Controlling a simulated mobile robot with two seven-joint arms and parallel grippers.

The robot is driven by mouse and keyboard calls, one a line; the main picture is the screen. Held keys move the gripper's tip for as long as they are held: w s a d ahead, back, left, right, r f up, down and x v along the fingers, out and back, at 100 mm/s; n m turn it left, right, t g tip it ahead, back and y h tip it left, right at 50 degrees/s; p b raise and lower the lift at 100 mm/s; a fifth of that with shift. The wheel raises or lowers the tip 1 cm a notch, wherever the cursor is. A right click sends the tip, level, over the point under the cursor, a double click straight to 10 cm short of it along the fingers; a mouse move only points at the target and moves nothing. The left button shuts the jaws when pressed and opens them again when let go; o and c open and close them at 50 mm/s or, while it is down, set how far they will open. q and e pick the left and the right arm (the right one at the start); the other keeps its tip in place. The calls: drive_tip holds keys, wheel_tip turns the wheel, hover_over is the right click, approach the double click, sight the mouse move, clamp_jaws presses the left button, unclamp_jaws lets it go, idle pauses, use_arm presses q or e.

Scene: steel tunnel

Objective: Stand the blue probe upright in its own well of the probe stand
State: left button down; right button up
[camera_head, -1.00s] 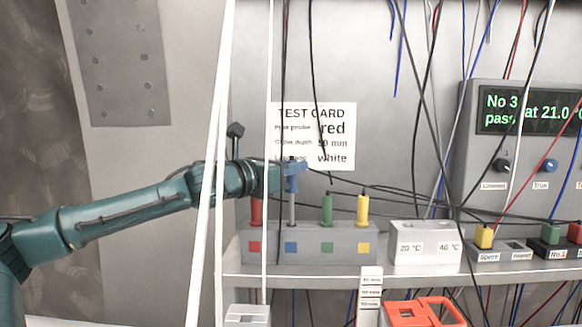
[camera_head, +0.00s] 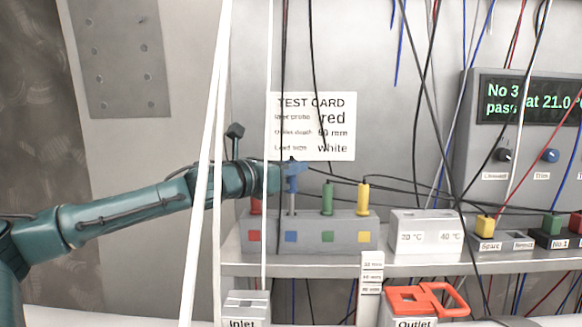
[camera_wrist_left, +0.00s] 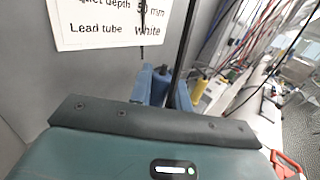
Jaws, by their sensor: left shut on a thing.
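The blue probe (camera_head: 292,190) hangs upright, with its blue handle in my left gripper (camera_head: 287,178), which is shut on it. Its grey shaft reaches down to the top of the grey probe stand (camera_head: 342,243) above the blue square, and its lower end seems to be inside that well. How deep it sits I cannot tell. In the left wrist view the blue handle (camera_wrist_left: 160,84) shows just past the gripper body. The right gripper is out of view.
Red (camera_head: 256,206), green (camera_head: 327,198) and yellow (camera_head: 362,198) probes stand in the other wells. A white block (camera_head: 427,237) is to the right on the shelf (camera_head: 300,264). Thin cables and white uprights cross in front. A test card (camera_head: 312,126) hangs behind.

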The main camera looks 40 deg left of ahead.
use_arm(q)
drive_tip(key=shift+f+b, duration=0.55)
drive_tip(key=shift+f, duration=0.15)
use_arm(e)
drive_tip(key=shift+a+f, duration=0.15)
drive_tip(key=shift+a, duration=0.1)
use_arm(q)
drive_tip(key=c, duration=1.7)
unclamp_jaws()
drive_tip(key=o, duration=0.5)
drive_tip(key=shift+d+f, duration=0.1)
drive_tip(key=shift+c, duration=0.2)
drive_tip(key=shift+s, duration=0.15)
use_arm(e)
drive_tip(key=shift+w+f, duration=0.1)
